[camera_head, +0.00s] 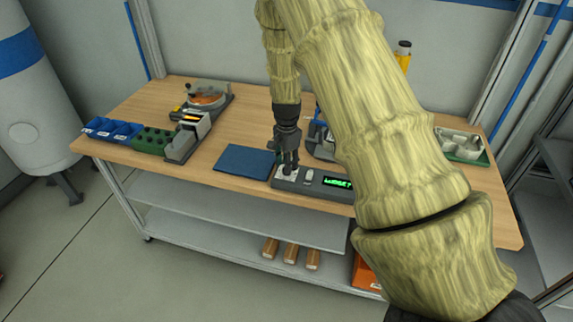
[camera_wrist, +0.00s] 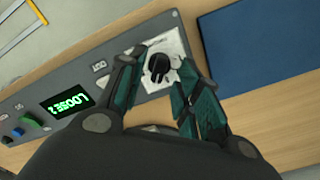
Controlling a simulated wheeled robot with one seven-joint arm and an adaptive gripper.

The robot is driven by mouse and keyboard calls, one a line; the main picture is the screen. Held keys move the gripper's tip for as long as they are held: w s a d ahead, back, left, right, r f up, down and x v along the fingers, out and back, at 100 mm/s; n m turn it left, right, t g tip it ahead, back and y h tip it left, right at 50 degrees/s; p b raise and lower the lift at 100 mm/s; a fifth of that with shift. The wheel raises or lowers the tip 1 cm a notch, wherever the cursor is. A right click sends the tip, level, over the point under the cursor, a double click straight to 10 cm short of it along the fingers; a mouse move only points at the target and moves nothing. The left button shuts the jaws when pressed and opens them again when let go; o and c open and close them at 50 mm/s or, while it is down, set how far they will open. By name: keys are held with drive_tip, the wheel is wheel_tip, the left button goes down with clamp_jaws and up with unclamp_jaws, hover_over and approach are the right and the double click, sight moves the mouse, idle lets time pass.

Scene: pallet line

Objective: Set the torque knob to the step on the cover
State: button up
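A black torque knob (camera_wrist: 159,66) stands on a white square plate (camera_wrist: 150,84) at one end of a grey control panel (camera_wrist: 98,58). In the wrist view my gripper (camera_wrist: 162,58) has its two dark green fingers apart, one on each side of the knob, with gaps showing. The panel has a lit green display (camera_wrist: 68,105) that seems to read "LOOSE" and one more character. In the head view my gripper (camera_head: 289,168) points down at the left end of the panel (camera_head: 320,192). I cannot make out a cover with a step marked on it.
A blue mat (camera_head: 244,160) lies left of the panel on the wooden table (camera_head: 228,130). Blue bins (camera_head: 112,129), a green block with holes (camera_head: 153,140) and a tape dispenser (camera_head: 207,98) stand further left. A tray (camera_head: 461,146) lies at the right. My arm hides the table's middle right.

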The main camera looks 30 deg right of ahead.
wheel_tip(320, 180, up, 11)
drive_tip(key=shift+f, duration=0.15)
idle(0.7)
